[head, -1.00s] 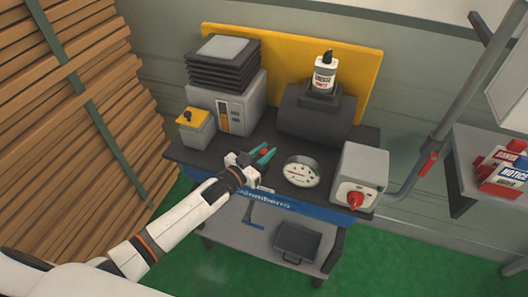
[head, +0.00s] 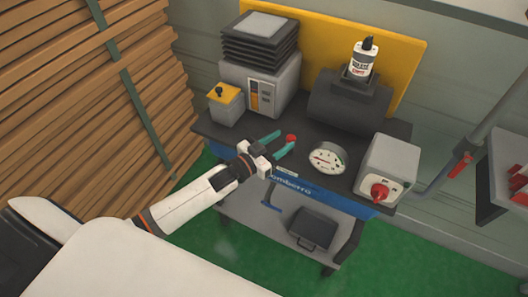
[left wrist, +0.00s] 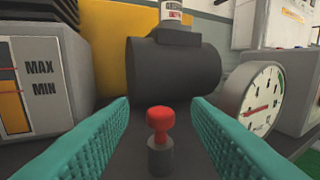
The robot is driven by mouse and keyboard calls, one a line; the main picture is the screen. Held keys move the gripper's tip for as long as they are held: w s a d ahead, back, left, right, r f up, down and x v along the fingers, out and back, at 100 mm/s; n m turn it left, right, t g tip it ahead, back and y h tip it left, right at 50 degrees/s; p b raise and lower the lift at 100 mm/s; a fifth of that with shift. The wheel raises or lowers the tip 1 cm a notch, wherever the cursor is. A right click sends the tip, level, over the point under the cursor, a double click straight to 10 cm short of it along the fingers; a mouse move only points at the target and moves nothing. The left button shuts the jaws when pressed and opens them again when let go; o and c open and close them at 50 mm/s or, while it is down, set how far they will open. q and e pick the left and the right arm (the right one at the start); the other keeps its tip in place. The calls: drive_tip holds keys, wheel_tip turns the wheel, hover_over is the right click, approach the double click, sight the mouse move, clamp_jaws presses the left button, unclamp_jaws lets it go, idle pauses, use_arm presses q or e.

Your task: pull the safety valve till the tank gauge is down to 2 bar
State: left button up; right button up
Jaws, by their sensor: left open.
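The safety valve is a small red knob (head: 291,139) on a dark stem, standing upright on the dark bench top. In the left wrist view the red knob (left wrist: 160,118) sits centred between the teal fingers. My left gripper (head: 280,143) is open, its fingers either side of the valve and apart from it. The round white tank gauge (head: 327,158) is right of the valve; it also shows at the right of the left wrist view (left wrist: 259,103). Its red needle points to the left, but the figures are too small to read. My right gripper is not in view.
A dark cylindrical tank (head: 348,100) with a bottle (head: 364,60) on top stands behind. A grey box with a red switch (head: 380,191) is to the right. A grey unit with black bellows (head: 260,75) and a yellow-topped box (head: 225,103) stand at left.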

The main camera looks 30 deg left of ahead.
use_arm(q)
drive_tip(key=v, duration=0.7)
drive_tip(key=shift+b, duration=0.35)
drive_tip(key=shift+s, duration=0.1)
